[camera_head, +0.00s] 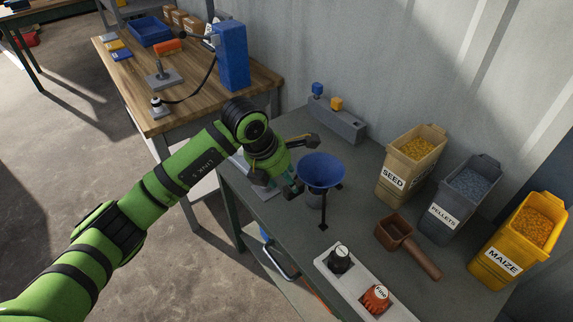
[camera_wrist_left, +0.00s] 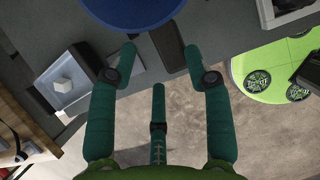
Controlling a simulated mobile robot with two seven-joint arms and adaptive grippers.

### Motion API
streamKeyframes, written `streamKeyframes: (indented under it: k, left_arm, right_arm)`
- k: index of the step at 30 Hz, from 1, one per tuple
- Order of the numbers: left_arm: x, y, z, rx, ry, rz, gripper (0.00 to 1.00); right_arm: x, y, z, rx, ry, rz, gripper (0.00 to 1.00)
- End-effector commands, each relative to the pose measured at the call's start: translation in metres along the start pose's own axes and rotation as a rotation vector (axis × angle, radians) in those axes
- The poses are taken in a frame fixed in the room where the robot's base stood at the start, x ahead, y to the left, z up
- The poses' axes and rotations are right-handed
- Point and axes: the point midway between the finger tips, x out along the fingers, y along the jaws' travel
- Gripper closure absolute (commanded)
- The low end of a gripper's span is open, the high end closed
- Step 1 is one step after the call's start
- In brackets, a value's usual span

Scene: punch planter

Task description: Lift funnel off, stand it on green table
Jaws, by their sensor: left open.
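A dark stand post (camera_head: 324,212) is beside the cylinder. My left gripper (camera_head: 291,186) is at the funnel's left side, just below its rim. In the left wrist view the blue funnel bowl (camera_wrist_left: 130,8) is at the top, beyond my spread fingers (camera_wrist_left: 160,52). The gripper is open, with nothing clearly held; the funnel's spout is largely hidden. My right gripper is not in view.
The seed bin (camera_head: 411,165), pellets bin (camera_head: 467,200) and maize bin (camera_head: 518,240) stand along the wall. A brown scoop (camera_head: 408,243) and a panel with black and red knobs (camera_head: 357,282) lie nearer. Bare tabletop shows between funnel and scoop.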

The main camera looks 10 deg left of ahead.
Motion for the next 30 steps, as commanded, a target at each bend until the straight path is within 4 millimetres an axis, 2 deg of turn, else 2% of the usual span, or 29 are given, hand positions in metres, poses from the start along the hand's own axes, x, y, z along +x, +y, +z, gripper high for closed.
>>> streamKeyframes:
  k: [5,13,18,25,26,27,29,30]
  left_arm:
    - [0.022,-0.002,-0.001,-0.001,0.003,-0.007,0.50]
    - [0.059,-0.002,0.000,-0.002,0.001,-0.007,0.50]
    - [0.068,-0.002,0.000,-0.001,0.000,-0.006,0.50]
    - [0.068,-0.002,0.000,-0.001,-0.001,-0.005,0.50]
    - [0.068,-0.002,0.000,-0.001,-0.001,-0.005,0.58]
    - [0.068,-0.002,0.000,-0.001,-0.001,-0.006,0.74]
    - [0.068,-0.002,0.000,-0.001,-0.001,-0.006,0.98]
    - [0.068,-0.002,0.000,-0.001,-0.001,-0.006,1.00]
  right_arm:
    - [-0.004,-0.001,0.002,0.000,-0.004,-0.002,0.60]
    - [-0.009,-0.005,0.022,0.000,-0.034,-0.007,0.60]
    - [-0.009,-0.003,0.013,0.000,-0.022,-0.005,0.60]
    - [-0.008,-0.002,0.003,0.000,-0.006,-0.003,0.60]
    - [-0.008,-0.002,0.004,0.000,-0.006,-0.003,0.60]
    - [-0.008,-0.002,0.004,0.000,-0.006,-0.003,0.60]
    - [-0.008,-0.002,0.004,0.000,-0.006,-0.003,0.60]
    - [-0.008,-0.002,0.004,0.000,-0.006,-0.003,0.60]
